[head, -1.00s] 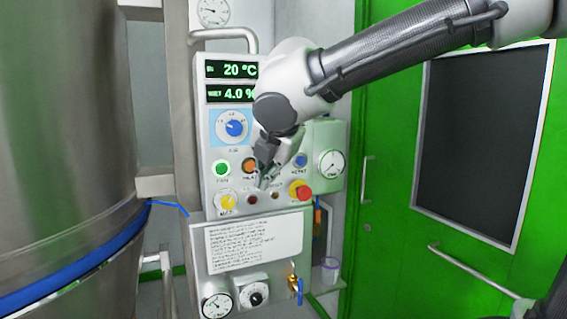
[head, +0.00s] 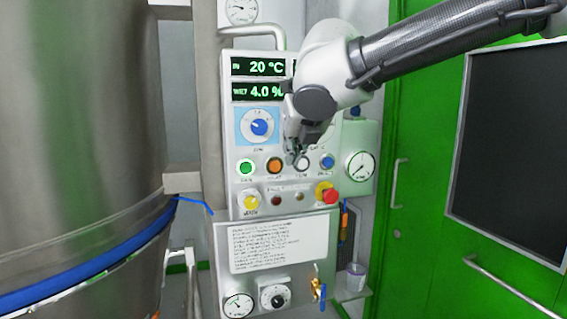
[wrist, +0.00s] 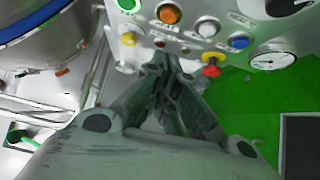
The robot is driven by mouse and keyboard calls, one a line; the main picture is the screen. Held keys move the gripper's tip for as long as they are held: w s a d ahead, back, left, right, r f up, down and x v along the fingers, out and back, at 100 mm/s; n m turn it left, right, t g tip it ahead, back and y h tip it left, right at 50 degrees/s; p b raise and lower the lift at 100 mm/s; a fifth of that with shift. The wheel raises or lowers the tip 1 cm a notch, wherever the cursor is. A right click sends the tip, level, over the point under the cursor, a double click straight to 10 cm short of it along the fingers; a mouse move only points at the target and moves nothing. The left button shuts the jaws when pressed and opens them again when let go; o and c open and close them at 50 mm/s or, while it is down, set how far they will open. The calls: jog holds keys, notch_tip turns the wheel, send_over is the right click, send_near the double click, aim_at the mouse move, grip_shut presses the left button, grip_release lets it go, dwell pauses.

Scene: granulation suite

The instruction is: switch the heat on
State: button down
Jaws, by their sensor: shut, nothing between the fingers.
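The control panel (head: 232,190) stands upright in the middle of the head view. It has a row of round buttons: green (head: 246,167), orange (head: 275,165), white (head: 302,163) and blue (head: 327,161). The same row shows in the wrist view, with the orange button (wrist: 169,13) and white button (wrist: 207,27) near the top. The small labels are too blurred to tell surely which is heat. My gripper (head: 296,158) is shut and empty, in front of the panel by the white button. Its fingers (wrist: 167,62) point toward the panel; contact cannot be told.
A yellow knob (head: 250,200), two dark lamps and a red mushroom button (head: 329,196) sit below the row. A blue dial (head: 259,127) is above. A large steel vessel (head: 75,120) fills the left; a green door (head: 425,190) is at right.

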aim_at(279, 168)
jog(key=x, duration=0.4)
jog(key=w+r+x, duration=0.1)
jog(key=x, duration=0.3)
jog(key=w+r+x, duration=0.1)
jog(key=x, duration=0.3)
jog(key=shift+w+a+f, duration=0.15)
jog(key=shift+a, duration=0.2)
jog(key=shift+w, duration=0.1)
